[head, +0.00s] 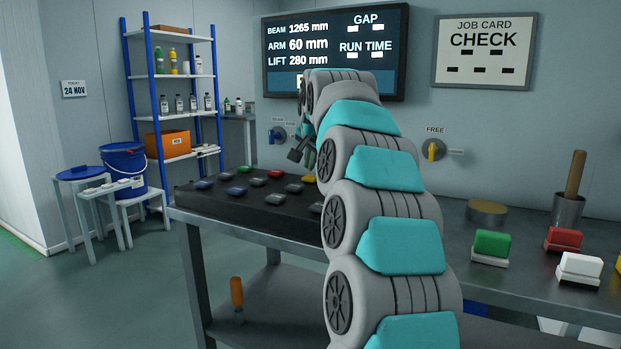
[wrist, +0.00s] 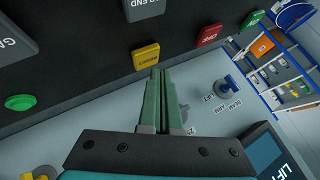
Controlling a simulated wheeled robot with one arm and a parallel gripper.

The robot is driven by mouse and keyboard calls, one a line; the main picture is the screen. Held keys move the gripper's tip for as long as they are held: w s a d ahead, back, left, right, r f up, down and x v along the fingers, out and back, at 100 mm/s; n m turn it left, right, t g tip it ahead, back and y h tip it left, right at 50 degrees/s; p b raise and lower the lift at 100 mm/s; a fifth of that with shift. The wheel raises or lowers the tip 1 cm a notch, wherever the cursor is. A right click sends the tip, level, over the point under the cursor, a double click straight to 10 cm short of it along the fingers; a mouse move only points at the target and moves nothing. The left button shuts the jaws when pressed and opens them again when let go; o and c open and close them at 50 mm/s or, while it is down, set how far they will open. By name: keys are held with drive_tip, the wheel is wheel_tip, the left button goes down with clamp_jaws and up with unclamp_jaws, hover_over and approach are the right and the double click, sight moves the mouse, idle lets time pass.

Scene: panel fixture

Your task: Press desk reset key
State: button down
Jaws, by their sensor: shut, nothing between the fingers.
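The dark desk panel (head: 225,206) carries several coloured keys. A yellow key (wrist: 146,57) sits just beyond my fingertips in the wrist view; its small inverted label seems to read RESET. It also shows near the panel's back edge in the head view (head: 308,179). My gripper (wrist: 161,72) is shut and empty, its green fingers together and pointing at the near edge of the yellow key. I cannot tell whether the tips touch it. In the head view my arm hides part of the panel and most of the gripper.
A red key (wrist: 209,36) and a green key (wrist: 250,19) lie right of the yellow one in the wrist view. A blue knob (wrist: 228,85) is on the wall nearby. Coloured blocks, including a green one (head: 491,245), stand on the bench at right.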

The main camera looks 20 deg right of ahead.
sight(310, 178)
drive_tip(key=shift+f, duration=0.1)
idle(0.5)
drive_tip(key=shift+f+b, duration=0.3)
drive_tip(key=shift+b, duration=0.05)
drive_tip(key=shift+f+b, duration=0.35)
drive_tip(key=shift+f, duration=0.1)
idle(0.6)
drive_tip(key=shift+r, duration=0.1)
idle(0.3)
drive_tip(key=shift+r+p, duration=0.55)
drive_tip(key=shift+r, duration=0.2)
drive_tip(key=shift+r+p, duration=1.75)
drive_tip(key=shift+r, duration=0.85)
drive_tip(key=shift+f, duration=0.1)
